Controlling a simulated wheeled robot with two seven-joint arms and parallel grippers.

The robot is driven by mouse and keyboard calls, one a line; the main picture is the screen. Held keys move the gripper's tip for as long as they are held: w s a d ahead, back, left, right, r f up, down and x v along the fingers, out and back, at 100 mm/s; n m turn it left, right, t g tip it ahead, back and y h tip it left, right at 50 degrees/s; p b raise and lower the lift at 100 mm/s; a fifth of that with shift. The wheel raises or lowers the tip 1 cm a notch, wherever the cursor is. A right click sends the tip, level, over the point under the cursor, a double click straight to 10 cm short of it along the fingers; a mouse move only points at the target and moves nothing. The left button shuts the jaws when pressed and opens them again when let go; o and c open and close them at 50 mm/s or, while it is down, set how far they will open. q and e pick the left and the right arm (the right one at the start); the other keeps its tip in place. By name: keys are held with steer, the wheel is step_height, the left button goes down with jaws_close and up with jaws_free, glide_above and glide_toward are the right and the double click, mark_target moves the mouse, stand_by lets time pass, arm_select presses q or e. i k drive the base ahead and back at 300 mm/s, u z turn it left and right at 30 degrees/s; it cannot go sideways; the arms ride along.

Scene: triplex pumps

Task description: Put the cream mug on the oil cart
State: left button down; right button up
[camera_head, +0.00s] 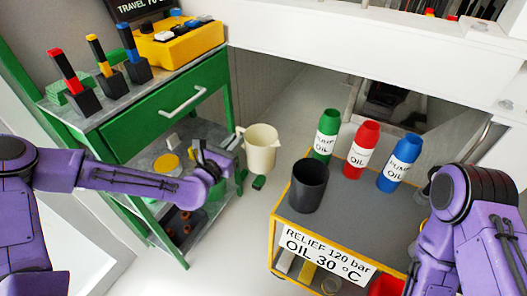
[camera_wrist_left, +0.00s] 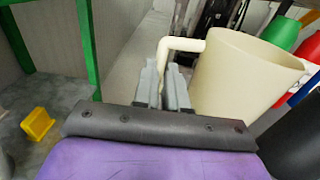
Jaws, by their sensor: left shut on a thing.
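The cream mug (camera_head: 261,150) hangs upright in the air between the green cabinet and the oil cart. My left gripper (camera_head: 236,140) is shut on the mug's handle, at the mug's left side. In the left wrist view the grey fingers (camera_wrist_left: 165,88) close on the handle, and the cream mug (camera_wrist_left: 243,75) is beyond them to the right. The oil cart (camera_head: 278,215) has a grey top with a yellow rim and stands right of the mug. My right arm shows at the right edge; its gripper is out of view.
On the cart stand a dark cup (camera_head: 308,186) at the left and green (camera_head: 326,135), red (camera_head: 362,148) and blue (camera_head: 399,162) oil bottles at the back. The front middle of the cart top is clear. The green cabinet (camera_head: 170,105) stands left.

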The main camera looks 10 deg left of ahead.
mark_target(351, 220)
steer(key=k, duration=0.5)
steer(key=u, duration=2.05)
steer(key=k, duration=1.15)
steer(key=z, duration=2.05)
steer(key=i, duration=0.5)
steer(key=u, duration=0.05)
